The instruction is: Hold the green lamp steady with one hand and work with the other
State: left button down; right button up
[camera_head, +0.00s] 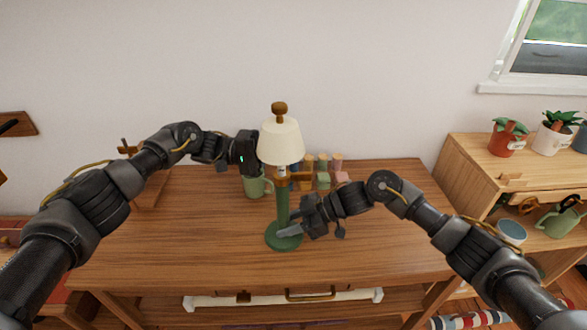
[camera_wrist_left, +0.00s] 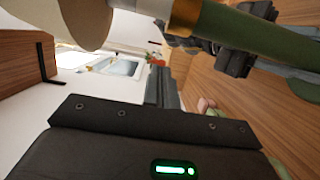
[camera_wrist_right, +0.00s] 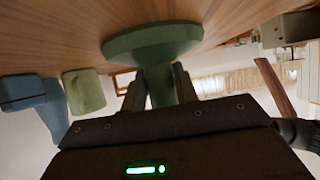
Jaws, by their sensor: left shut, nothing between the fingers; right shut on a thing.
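The green lamp stands upright on the wooden table, with a cream shade (camera_head: 281,143), a green stem (camera_head: 283,207) and a round green base (camera_head: 284,243). My right gripper (camera_head: 290,230) is shut on the lower stem just above the base. The right wrist view shows the stem (camera_wrist_right: 161,88) between its fingers, below the base (camera_wrist_right: 152,42). My left gripper (camera_head: 250,152) is beside the shade at its left, fingers hidden by it in the head view. In the left wrist view its fingers (camera_wrist_left: 166,80) are shut and empty; shade (camera_wrist_left: 85,22) and stem (camera_wrist_left: 255,38) cross above them.
A green mug (camera_head: 254,187) stands behind the lamp at left, under my left gripper. The table's front (camera_head: 180,250) is clear at both sides. A shelf (camera_head: 465,165) with potted plants stands at right.

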aim_at(293, 177)
pick_arm(q)
jog(key=shift+s+d+f, duration=0.1)
jog(key=shift+s+d, duration=0.4)
jog(key=shift+s, duration=0.3)
jog(key=shift+s+d+r, duration=0.1)
jog(key=shift+s+d, duration=0.35)
jog(key=shift+s, duration=0.3)
jog(key=shift+s+d+f, duration=0.1)
jog(key=shift+s+d, duration=0.4)
jog(key=shift+s, duration=0.3)
jog(key=shift+s, duration=0.1)
